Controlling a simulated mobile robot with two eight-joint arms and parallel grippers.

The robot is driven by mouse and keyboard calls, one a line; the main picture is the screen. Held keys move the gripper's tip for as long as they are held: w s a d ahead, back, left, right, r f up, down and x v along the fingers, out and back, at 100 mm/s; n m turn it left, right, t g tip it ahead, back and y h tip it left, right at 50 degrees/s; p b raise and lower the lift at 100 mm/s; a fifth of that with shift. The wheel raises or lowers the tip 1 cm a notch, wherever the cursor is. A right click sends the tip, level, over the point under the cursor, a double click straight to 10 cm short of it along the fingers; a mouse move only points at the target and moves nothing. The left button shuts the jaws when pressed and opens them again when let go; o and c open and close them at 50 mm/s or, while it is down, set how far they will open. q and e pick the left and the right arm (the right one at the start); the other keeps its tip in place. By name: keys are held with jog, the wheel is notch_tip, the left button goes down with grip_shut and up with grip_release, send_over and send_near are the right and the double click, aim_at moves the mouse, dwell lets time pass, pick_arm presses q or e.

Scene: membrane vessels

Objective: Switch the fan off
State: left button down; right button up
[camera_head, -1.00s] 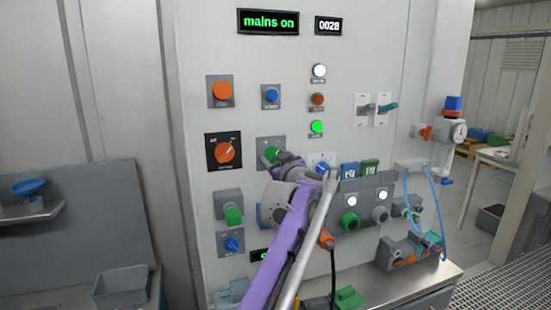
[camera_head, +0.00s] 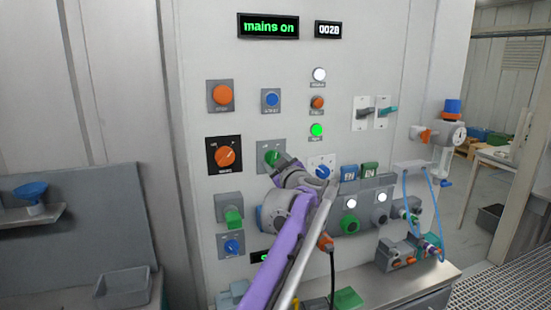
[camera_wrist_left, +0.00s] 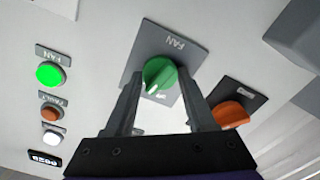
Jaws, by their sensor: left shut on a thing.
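The fan switch is a green rotary knob (camera_wrist_left: 160,76) with a white pointer mark, on a grey plate (camera_wrist_left: 172,45) lettered FAN. In the head view the green knob (camera_head: 270,155) is partly covered by my gripper. My left gripper (camera_wrist_left: 160,82) has one finger on each side of the knob and is shut on it. In the head view the left gripper (camera_head: 278,161) reaches the panel from below right. The knob's pointer slants toward the lower left in the wrist view. My right gripper is not in view.
An orange rotary knob (camera_head: 228,155) is left of the fan switch, and a blue knob (camera_head: 322,171) is to its right. A green lamp (camera_head: 316,130) is lit. A display (camera_head: 268,24) reads "mains on". Boxes and hoses crowd the bench (camera_head: 430,277) at lower right.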

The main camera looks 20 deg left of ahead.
pick_arm(q)
jog(key=n+p, duration=0.1)
jog(key=n, duration=0.3)
jog(key=shift+r+n+p, duration=0.15)
jog(key=shift+n+p, duration=0.15)
jog(key=shift+p, duration=0.1)
jog(key=shift+n+p, duration=0.65)
jog(key=shift+n, duration=1.35)
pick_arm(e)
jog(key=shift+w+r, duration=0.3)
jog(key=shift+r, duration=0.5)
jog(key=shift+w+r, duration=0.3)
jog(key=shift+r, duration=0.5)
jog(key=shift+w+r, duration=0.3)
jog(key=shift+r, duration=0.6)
pick_arm(q)
jog(key=shift+c, duration=1.1)
grip_release()
jog(key=b+v, duration=0.1)
jog(key=v, duration=1)
jog(key=shift+b, duration=0.4)
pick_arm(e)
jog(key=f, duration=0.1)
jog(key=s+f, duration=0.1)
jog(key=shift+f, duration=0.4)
